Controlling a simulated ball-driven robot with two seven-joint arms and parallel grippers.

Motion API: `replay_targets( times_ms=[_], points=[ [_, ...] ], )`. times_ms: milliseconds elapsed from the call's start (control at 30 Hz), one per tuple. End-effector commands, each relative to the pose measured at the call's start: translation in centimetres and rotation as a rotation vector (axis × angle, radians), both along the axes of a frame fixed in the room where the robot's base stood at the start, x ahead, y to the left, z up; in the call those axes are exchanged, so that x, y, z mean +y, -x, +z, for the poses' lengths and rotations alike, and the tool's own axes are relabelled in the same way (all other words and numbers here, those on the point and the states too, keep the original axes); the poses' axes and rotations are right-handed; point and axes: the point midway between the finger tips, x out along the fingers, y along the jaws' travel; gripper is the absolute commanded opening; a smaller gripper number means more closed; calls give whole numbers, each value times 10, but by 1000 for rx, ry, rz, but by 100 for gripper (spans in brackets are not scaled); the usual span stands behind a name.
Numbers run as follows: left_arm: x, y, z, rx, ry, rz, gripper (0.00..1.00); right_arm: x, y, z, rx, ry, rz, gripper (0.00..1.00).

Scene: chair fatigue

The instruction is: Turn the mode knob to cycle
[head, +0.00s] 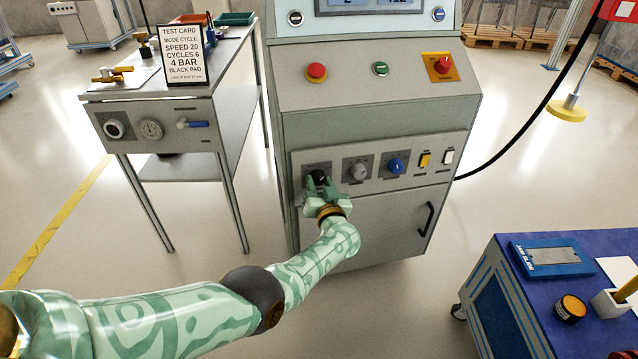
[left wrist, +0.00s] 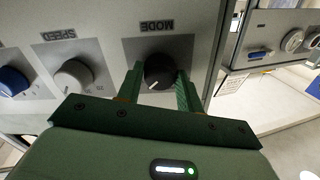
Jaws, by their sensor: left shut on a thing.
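The black mode knob (head: 318,178) is at the left end of the row of controls on the grey cabinet's front panel. In the left wrist view the mode knob (left wrist: 160,71) sits under the word MODE, which appears upside down, and its white pointer mark faces down and slightly left. My left gripper (head: 321,187) is at the knob. In the left wrist view its green fingers (left wrist: 160,88) stand on both sides of the knob, shut on it. The small position labels around the knob are hidden or too small to read. My right gripper is not in view.
Right of the mode knob are a grey speed knob (head: 358,170), a blue knob (head: 396,165), and a yellow switch (head: 424,160). A red button (head: 316,72) is above. A test card (head: 185,52) reading MODE CYCLE stands on the left cart. A blue bench (head: 490,285) is at right.

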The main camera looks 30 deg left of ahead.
Motion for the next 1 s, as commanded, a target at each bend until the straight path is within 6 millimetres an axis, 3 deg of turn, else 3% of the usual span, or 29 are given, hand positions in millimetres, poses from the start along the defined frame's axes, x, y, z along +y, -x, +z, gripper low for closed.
replay_targets(
  times_ms=[400, 1000],
  points=[
    [-1, 0, -1, 149, -154, -3, 14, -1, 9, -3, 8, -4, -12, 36],
    [-1, -1, 0, 175, -186, -4, 14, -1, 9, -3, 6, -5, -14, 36]
  ],
)
